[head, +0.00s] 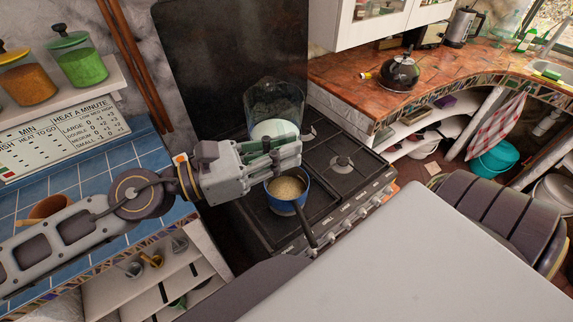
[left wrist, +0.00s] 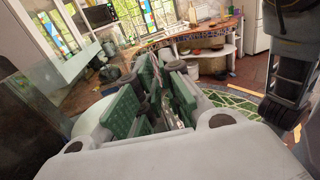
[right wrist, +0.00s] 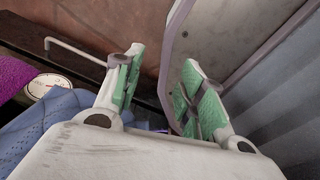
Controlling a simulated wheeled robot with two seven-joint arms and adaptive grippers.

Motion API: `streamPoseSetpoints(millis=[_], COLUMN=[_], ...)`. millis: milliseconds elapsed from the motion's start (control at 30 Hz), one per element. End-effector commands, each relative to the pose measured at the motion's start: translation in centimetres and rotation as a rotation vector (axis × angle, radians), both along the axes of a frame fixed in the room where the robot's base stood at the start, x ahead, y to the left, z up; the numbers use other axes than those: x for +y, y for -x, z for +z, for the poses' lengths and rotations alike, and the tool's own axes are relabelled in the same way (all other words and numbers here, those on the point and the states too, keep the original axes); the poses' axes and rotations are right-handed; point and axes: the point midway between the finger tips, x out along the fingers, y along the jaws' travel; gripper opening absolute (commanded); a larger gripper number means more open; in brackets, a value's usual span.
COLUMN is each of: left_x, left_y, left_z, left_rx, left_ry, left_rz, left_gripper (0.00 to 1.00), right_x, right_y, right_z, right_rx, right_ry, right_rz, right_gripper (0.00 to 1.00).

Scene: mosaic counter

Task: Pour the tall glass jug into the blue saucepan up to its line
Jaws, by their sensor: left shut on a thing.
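The tall glass jug (head: 272,95) is clear and stands out above the stove in the head view. A pale whitish patch shows in its lower part; I cannot tell if it is liquid. My left gripper (head: 284,150) is shut on the jug's near side, partly hiding it. Glass also shows at the left of the left wrist view (left wrist: 30,100). The blue saucepan (head: 287,206) sits on the stove just below the gripper, with beige contents inside. Its line is not visible. My right gripper (right wrist: 163,75) is open and empty in the right wrist view.
The black stove (head: 345,160) has free burners right of the saucepan. The saucepan's dark handle (head: 305,232) points toward the front edge. A dark kettle (head: 401,72) stands on the tiled counter. Jars (head: 78,58) sit on a shelf at left.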

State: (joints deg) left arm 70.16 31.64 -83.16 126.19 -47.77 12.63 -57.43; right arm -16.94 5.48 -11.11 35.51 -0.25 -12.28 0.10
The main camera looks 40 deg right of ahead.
Motion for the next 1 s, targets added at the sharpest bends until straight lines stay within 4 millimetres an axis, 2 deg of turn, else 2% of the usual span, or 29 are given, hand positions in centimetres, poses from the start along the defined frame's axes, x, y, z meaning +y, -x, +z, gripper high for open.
streamPoseSetpoints(millis=[567, 1000], left_x=[-5.7, -9.5], left_y=[5.3, 9.5], left_z=[-1.9, -5.2], left_rx=[-0.005, -0.002], left_ry=[0.004, 0.004], left_rz=[-0.046, -0.046], left_gripper=[0.00, 0.00], right_x=[1.1, 1.6], right_y=[0.4, 0.5], right_z=[0.5, 0.7], right_rx=[0.005, 0.006], right_ry=[-0.011, -0.017], right_rz=[-0.002, -0.002], right_gripper=[0.40, 0.40])
